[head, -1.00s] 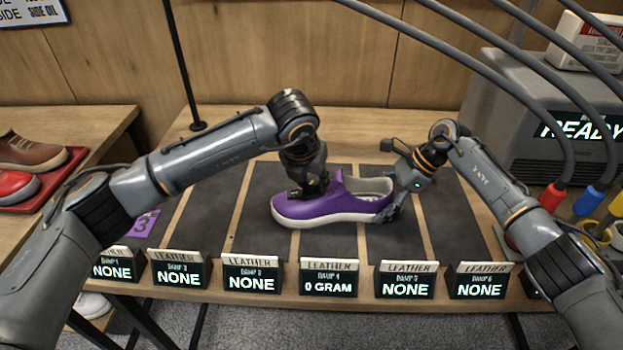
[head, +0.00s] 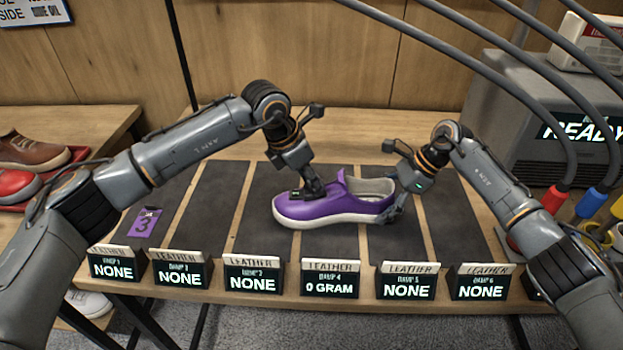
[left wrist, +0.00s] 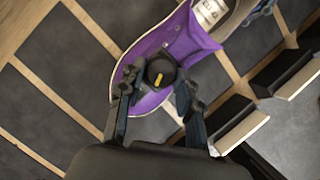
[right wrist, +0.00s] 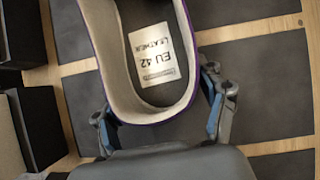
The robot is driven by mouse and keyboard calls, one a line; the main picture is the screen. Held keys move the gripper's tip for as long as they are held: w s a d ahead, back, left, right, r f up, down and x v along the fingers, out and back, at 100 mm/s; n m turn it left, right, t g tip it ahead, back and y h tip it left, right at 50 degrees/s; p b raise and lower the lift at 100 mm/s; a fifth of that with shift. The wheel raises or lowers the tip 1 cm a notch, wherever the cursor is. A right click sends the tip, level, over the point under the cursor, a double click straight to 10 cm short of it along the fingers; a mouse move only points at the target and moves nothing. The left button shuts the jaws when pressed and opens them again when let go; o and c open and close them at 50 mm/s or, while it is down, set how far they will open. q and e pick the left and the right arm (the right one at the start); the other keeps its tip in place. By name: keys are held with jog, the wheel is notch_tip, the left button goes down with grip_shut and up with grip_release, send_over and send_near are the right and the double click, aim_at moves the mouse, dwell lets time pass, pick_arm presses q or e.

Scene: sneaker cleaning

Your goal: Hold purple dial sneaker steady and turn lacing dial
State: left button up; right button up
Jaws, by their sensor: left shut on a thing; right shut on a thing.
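The purple sneaker (head: 325,209) with a white sole lies on the dark mats, toe to the left in the head view. Its black round lacing dial (left wrist: 160,72) with a yellow mark shows in the left wrist view, between the fingers of my left gripper (left wrist: 155,100). My left gripper (head: 309,190) is shut on the dial from above. My right gripper (head: 392,212) is shut on the sneaker's heel. In the right wrist view, the fingers of my right gripper (right wrist: 165,112) sit on both sides of the heel, and the insole label (right wrist: 158,62) reads EU 42 LEATHER.
A row of small displays stands along the table's front edge; the one before the sneaker (head: 329,285) reads 0 GRAM. A purple tag (head: 145,223) lies on the left mat. A grey machine (head: 520,130) reading READY stands at right, with hoses. Other shoes (head: 30,150) are at left.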

pick_arm(q)
jog(key=m, duration=0.2)
jog(key=m+g, duration=0.1)
jog(key=shift+w+m+h, duration=0.2)
jog(key=shift+m+h, duration=0.1)
jog(key=shift+m, duration=0.1)
jog(key=m+g, duration=0.1)
jog(key=m, duration=0.1)
jog(key=m+g, duration=0.1)
jog(key=m, duration=0.1)
jog(key=shift+w+m, duration=0.2)
jog(key=shift+m, duration=0.1)
jog(key=m+g, duration=0.1)
jog(key=m, duration=0.3)
jog(key=shift+w+g, duration=0.15)
jog(key=shift+g, duration=0.25)
jog(key=shift+w+d+m+g+y, duration=0.1)
jog(key=shift+m+g+y, duration=0.25)
jog(key=shift+m, duration=0.75)
jog(key=shift+d+m+g+y, duration=0.1)
jog(key=shift+m+g+y, duration=0.25)
jog(key=shift+m, duration=0.75)
jog(key=o, duration=0.9)
jog(key=shift+a, duration=0.1)
